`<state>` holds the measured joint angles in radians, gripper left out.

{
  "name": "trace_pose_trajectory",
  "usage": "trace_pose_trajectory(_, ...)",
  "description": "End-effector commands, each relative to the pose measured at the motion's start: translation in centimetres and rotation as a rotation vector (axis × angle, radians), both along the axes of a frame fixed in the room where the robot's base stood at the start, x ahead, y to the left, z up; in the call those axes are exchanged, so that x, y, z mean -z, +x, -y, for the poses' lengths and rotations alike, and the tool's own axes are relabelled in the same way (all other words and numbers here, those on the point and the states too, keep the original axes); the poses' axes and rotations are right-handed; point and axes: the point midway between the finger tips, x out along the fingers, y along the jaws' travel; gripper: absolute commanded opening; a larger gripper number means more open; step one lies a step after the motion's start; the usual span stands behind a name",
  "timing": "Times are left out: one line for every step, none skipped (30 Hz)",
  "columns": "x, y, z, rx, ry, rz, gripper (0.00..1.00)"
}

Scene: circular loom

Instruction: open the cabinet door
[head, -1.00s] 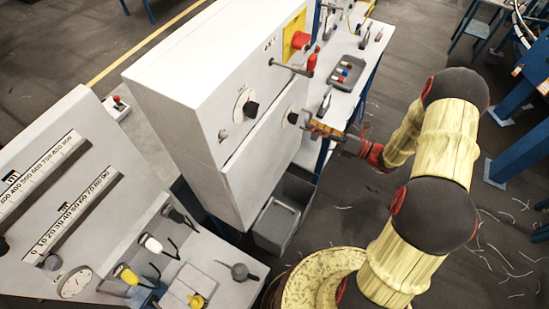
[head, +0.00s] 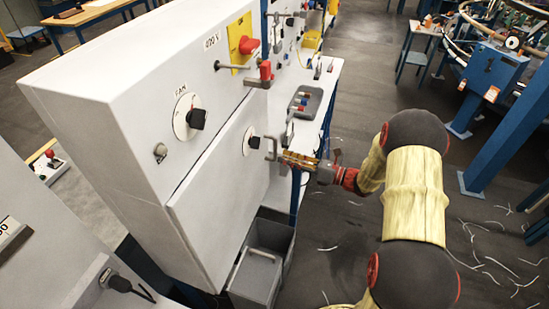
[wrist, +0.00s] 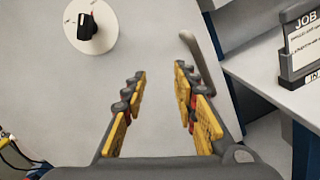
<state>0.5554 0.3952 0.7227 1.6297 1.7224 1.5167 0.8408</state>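The cabinet (head: 110,110) is a large white box in the head view. Its door (head: 215,205) is the lower white front panel and looks closed. A round dial with a black knob (head: 250,141) sits on the door, and also shows at the upper left in the wrist view (wrist: 88,27). A grey bar handle (head: 271,148) stands near the door's right edge; in the wrist view the handle (wrist: 201,62) is partly behind the right finger. My gripper (head: 287,159) is beside the handle. In the wrist view my gripper (wrist: 160,72) has its fingers apart with nothing held between them.
A grey bin (head: 258,268) stands on the floor below the door. A white bench (head: 322,100) with a grey tray (head: 306,101) lies beyond the door's right side. A lever with a red grip (head: 265,72) sticks out above.

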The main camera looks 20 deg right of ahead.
Motion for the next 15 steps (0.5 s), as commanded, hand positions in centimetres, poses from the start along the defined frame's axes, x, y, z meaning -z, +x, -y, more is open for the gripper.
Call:
trace_pose_trajectory(1.3, 0.6, 0.5, 0.012, -0.030, 0.035, 0.29)
trace_pose_trajectory(1.5, 0.9, 0.8, 0.020, -0.050, 0.057, 0.29)
trace_pose_trajectory(1.7, 1.4, 1.1, 0.032, -0.075, 0.085, 0.29)
trace_pose_trajectory(1.7, 1.7, 1.4, 0.040, -0.097, 0.110, 0.29)
trace_pose_trajectory(1.7, 2.0, 1.7, 0.048, -0.119, 0.134, 0.29)
trace_pose_trajectory(1.6, 2.6, 2.2, 0.064, -0.158, 0.175, 0.29)
trace_pose_trajectory(1.2, 3.1, 2.6, 0.076, -0.190, 0.206, 0.29)
trace_pose_trajectory(0.7, 3.4, 2.9, 0.087, -0.219, 0.233, 0.29)
trace_pose_trajectory(0.5, 3.8, 3.2, 0.096, -0.249, 0.259, 0.29)
trace_pose_trajectory(0.4, 4.0, 3.3, 0.103, -0.268, 0.276, 0.29)
trace_pose_trajectory(0.4, 4.1, 3.4, 0.107, -0.285, 0.289, 0.29)
trace_pose_trajectory(0.5, 4.1, 3.5, 0.110, -0.301, 0.303, 0.29)
trace_pose_trajectory(0.5, 4.2, 3.5, 0.111, -0.310, 0.309, 0.29)
trace_pose_trajectory(0.5, 4.2, 3.4, 0.110, -0.318, 0.315, 0.29)
trace_pose_trajectory(0.6, 4.4, 3.3, 0.109, -0.324, 0.321, 0.29)
